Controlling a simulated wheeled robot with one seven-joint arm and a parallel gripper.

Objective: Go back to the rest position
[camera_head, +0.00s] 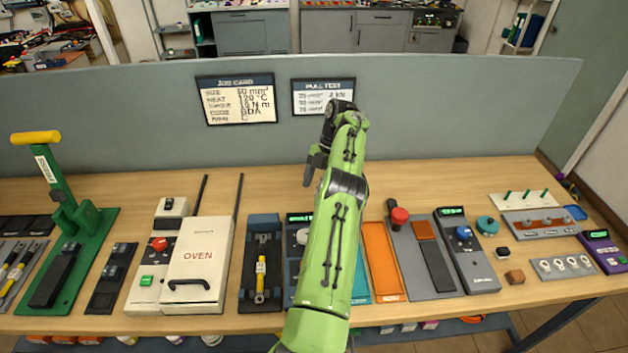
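My green arm reaches up the middle of the head view over the workbench (420,170). My gripper (308,180) is at the far end of the arm, to the left of its wrist, and hangs above the bench in front of the grey back panel (450,115). The fingers are small and dark, and I cannot make out whether they are apart or together. I see no object clearly held in it. The arm hides part of the devices beneath it.
A green lever press (75,220) with a yellow handle stands tall at left. A white oven (197,265), a dark tray with a yellow-banded piece (261,265), an orange tray (383,262) and a device with a blue knob (466,250) line the bench. Bare wood lies behind them.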

